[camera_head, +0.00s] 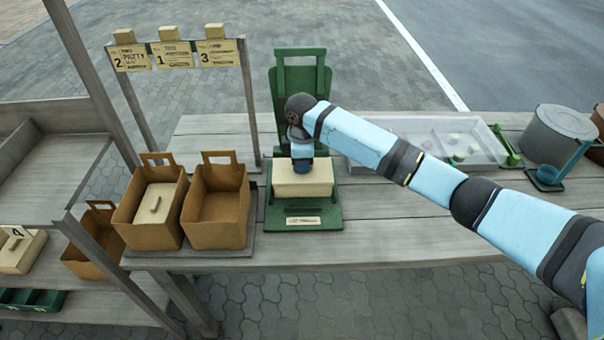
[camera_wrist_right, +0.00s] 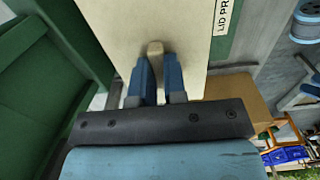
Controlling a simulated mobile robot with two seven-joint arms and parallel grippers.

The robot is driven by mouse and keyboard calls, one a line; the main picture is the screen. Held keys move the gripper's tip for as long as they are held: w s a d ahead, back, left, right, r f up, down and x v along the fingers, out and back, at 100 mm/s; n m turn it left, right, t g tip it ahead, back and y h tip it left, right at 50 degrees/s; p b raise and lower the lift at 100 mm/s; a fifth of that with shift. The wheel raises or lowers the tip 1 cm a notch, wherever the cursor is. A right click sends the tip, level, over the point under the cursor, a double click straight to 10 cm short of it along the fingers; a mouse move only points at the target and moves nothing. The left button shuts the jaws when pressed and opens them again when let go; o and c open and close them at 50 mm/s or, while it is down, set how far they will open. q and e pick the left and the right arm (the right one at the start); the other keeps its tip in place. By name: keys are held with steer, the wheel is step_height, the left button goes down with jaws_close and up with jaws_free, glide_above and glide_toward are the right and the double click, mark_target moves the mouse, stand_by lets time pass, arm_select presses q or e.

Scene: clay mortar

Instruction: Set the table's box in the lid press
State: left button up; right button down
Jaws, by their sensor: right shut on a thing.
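A cream box (camera_head: 303,178) sits at the base of the green lid press (camera_head: 283,218), in front of its upright back. My right gripper (camera_head: 302,168) reaches down onto the box from above. In the right wrist view my right gripper (camera_wrist_right: 160,75) is shut on the small knob on top of the box (camera_wrist_right: 125,30). The press's label (camera_wrist_right: 224,15) shows beside the box there. The underside of the box is hidden, so I cannot tell if it touches the press base. My left gripper is not in view.
Two brown paper bags stand left of the press; the nearer-left bag (camera_head: 133,215) holds a cream lidded box (camera_head: 154,205), the other (camera_head: 216,220) looks empty. The front right tabletop is clear.

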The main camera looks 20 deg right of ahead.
step_height(320, 180, down, 4)
steer(key=shift+r, duration=0.1)
steer(key=c, duration=1.2)
jaws_free()
steer(key=shift+o, duration=0.2)
steer(key=shift+r, duration=0.1)
step_height(320, 180, up, 11)
steer(key=shift+f+p, duration=0.2)
steer(key=shift+p, duration=0.1)
steer(key=shift+r, duration=0.65)
